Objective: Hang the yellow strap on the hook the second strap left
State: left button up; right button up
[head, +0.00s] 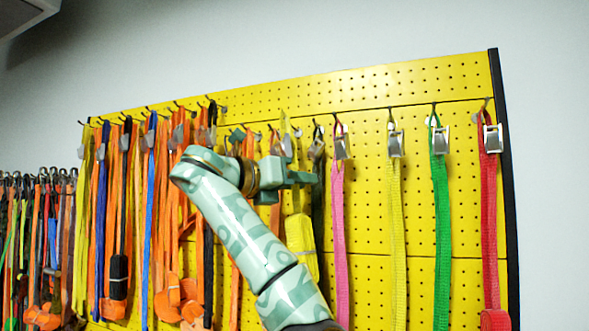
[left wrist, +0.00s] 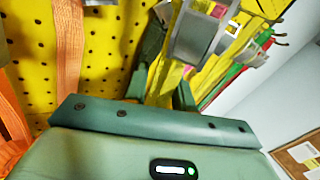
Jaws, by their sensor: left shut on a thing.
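A yellow strap (head: 301,232) hangs as a thick folded bundle below my left gripper (head: 305,178) in the head view. A narrow yellow length (head: 285,128) rises above the gripper, its top a little above the neighbouring buckles. In the left wrist view my left gripper (left wrist: 167,85) is shut on the yellow strap (left wrist: 160,80), with a metal buckle (left wrist: 197,38) close above. I cannot tell whether the strap's loop still touches a hook. Another yellow strap (head: 397,200) hangs with its buckle farther right. My right gripper is not in view.
A dark strap (head: 318,200) and a pink strap (head: 339,230) hang just right of my gripper; green (head: 440,220) and red (head: 488,210) straps hang farther right. Several orange straps (head: 170,250) crowd the left.

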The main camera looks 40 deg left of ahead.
pick_arm(q)
jog(key=w, duration=0.1)
jog(key=w+f, duration=0.1)
jog(key=w+a, duration=0.1)
jog(key=shift+f, duration=0.35)
jog(key=shift+d+f, duration=0.1)
dwell(0.6)
jog(key=o, duration=1.1)
jog(key=shift+w, duration=0.25)
